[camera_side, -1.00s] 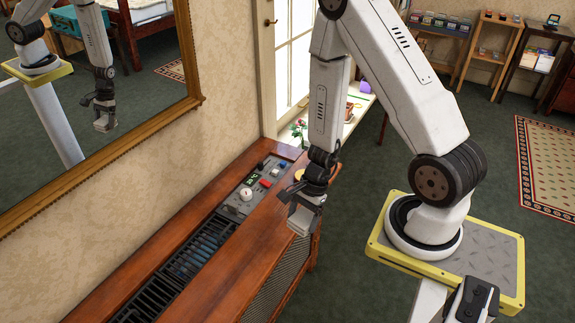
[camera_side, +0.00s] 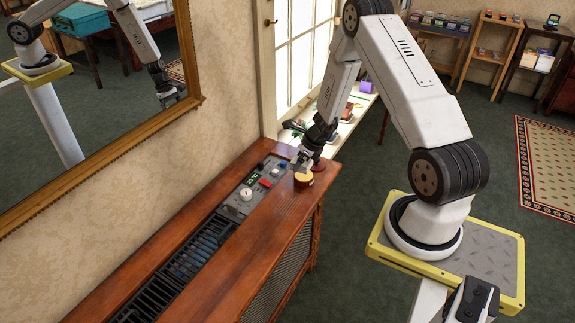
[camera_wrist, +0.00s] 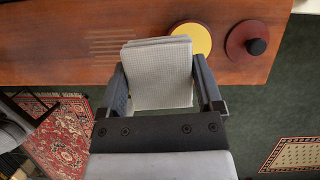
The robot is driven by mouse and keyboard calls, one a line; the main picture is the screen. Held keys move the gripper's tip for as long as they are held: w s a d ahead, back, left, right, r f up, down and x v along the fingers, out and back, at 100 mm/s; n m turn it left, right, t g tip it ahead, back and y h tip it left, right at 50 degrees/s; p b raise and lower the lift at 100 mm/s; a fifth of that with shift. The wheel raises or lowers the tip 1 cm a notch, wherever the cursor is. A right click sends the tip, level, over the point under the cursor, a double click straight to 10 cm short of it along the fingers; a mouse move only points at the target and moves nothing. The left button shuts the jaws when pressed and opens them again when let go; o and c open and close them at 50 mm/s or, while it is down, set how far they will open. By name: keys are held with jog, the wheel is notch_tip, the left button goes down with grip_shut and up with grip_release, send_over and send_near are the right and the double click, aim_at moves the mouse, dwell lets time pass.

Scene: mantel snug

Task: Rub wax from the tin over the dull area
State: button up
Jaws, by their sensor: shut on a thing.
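My gripper (camera_wrist: 160,88) is shut on a folded pale grey cloth (camera_wrist: 158,75), which hangs between the fingers. The open wax tin (camera_wrist: 197,36), round with yellow wax, lies just beyond the cloth, whose corner overlaps it in the wrist view. I cannot tell whether they touch. In the side view, my gripper (camera_side: 302,160) is close to the tin (camera_side: 303,180) at the far end of the wooden cabinet top. A dark red lid with a black knob (camera_wrist: 241,45) lies beside the tin. Pale streaks, the dull area (camera_wrist: 112,46), show on the wood left of the cloth.
A control panel with buttons and a white knob (camera_side: 245,194) and a dark slotted grille (camera_side: 185,262) are set into the cabinet top (camera_side: 215,262). A gilt-framed mirror (camera_side: 120,140) hangs on the wall. A window sill with small items stands behind. The cabinet's front strip is clear.

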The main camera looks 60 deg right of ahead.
jog(key=shift+w+d+m+h, duration=0.2)
jog(key=shift+d+m, duration=0.35)
jog(key=shift+d, duration=0.45)
jog(key=shift+w+d+m+h, duration=0.2)
jog(key=shift+d+m, duration=0.35)
jog(key=shift+d, duration=0.4)
jog(key=shift+f, duration=0.15)
jog(key=shift+f, duration=2.8)
jog(key=shift+f, duration=0.5)
jog(key=shift+r, duration=3.5)
jog(key=shift+a, duration=0.1)
